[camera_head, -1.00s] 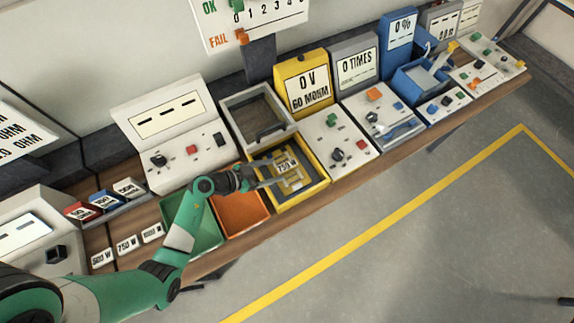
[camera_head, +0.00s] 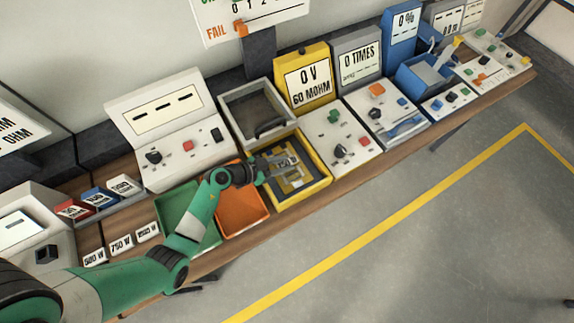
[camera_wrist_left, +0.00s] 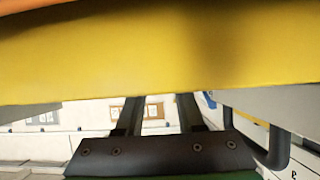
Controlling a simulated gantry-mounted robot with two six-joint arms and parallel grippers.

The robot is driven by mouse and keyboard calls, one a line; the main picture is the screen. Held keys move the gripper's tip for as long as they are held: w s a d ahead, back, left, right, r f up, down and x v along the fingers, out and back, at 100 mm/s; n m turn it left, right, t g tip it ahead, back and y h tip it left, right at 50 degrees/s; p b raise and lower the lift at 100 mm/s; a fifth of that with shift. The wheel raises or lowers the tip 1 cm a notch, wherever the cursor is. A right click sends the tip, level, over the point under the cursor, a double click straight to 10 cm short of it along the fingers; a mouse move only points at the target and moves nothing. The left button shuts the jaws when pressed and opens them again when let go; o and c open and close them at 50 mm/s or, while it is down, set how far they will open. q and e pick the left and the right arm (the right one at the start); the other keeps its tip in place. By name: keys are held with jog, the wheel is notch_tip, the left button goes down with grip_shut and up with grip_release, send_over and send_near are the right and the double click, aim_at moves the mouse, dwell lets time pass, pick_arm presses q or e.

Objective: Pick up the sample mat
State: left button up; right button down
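A dark mat with yellow-gold strips (camera_head: 292,181) lies in the yellow-rimmed tray (camera_head: 309,194); a small 750 W label sits on it. My left gripper (camera_head: 272,170) is over the left side of this tray, with its fingers apart and pointing at the mat. I cannot tell whether the fingers touch the mat. In the left wrist view the two fingers (camera_wrist_left: 162,115) stand apart with nothing visible between them, and a yellow surface (camera_wrist_left: 160,55) hides their tips. My right gripper is not in view.
An orange tray (camera_head: 243,220) and a green tray (camera_head: 197,220) stand left of the yellow one, under my left arm. A grey open box (camera_head: 283,93) stands behind. White control panels (camera_head: 340,138) flank it. The floor in front is clear.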

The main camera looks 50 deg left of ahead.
aim_at(283, 165)
pick_arm(q)
grip_shut()
jog(key=shift+r+p, duration=0.4)
jog(key=shift+r, duration=0.15)
notch_tip(283, 165, up, 3)
jog(key=shift+f+p, duration=0.1)
jog(key=shift+p, duration=0.95)
jog(key=s+d+r+p, duration=0.9)
jog(key=s, duration=0.2)
